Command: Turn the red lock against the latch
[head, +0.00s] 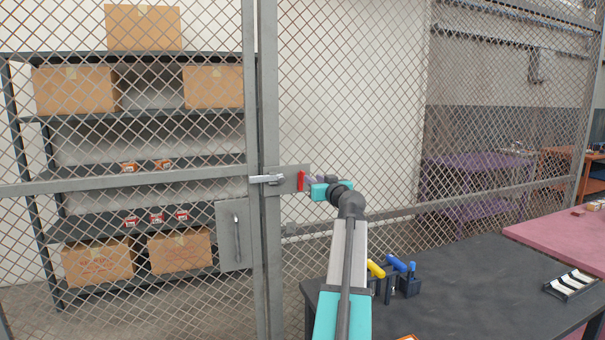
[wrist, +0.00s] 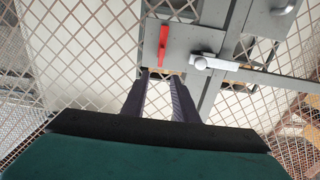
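The red lock (head: 301,181) is a small upright bar on a grey plate (head: 286,186) on the mesh gate. In the wrist view the red lock (wrist: 163,45) stands nearly upright, just beyond my fingertips. The silver latch (head: 267,179) lies level across the gate post, left of the lock. In the wrist view the latch (wrist: 215,63) is to the lock's right, apart from it. My gripper (wrist: 160,74) is open, with a narrow empty gap between its dark fingers. In the head view my gripper (head: 312,182) is at the lock's right; contact cannot be told.
A dark table (head: 470,285) with yellow and blue-handled tools (head: 396,266) stands below and right of my arm. Behind the mesh are shelves with cardboard boxes (head: 75,90). A grey box with a handle (head: 236,236) is on the gate below the latch.

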